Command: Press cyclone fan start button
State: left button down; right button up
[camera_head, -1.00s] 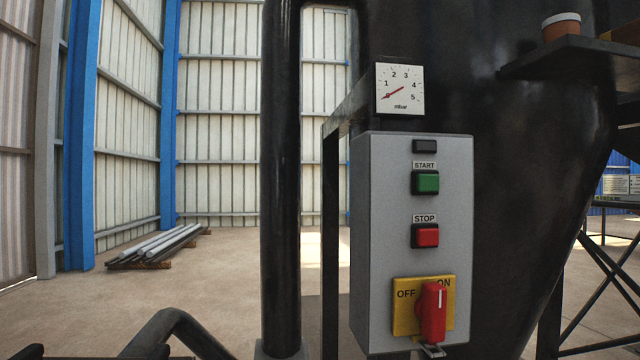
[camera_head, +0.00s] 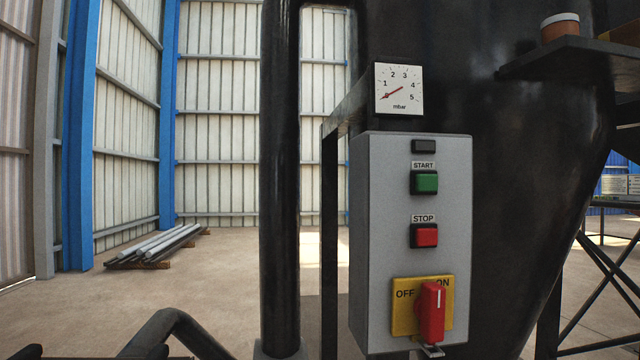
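The green start button (camera_head: 424,182) sits on the upper half of a grey control box (camera_head: 373,230), under a label reading START. A dark, unlit rectangle (camera_head: 424,146) is above that label. The red stop button (camera_head: 425,235) is below it. A red rotary switch (camera_head: 432,312) on a yellow plate (camera_head: 405,316) is at the bottom, its handle upright on the ON side. A gauge (camera_head: 399,89) above the box has its red needle near the low end of the scale. Neither of my grippers shows in the head view.
A thick black vertical pipe (camera_head: 280,180) stands left of the box, with a dark metal frame (camera_head: 330,230) between. A large black vessel (camera_head: 530,190) is behind. Metal bars (camera_head: 155,246) lie on the floor at left, where open floor shows.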

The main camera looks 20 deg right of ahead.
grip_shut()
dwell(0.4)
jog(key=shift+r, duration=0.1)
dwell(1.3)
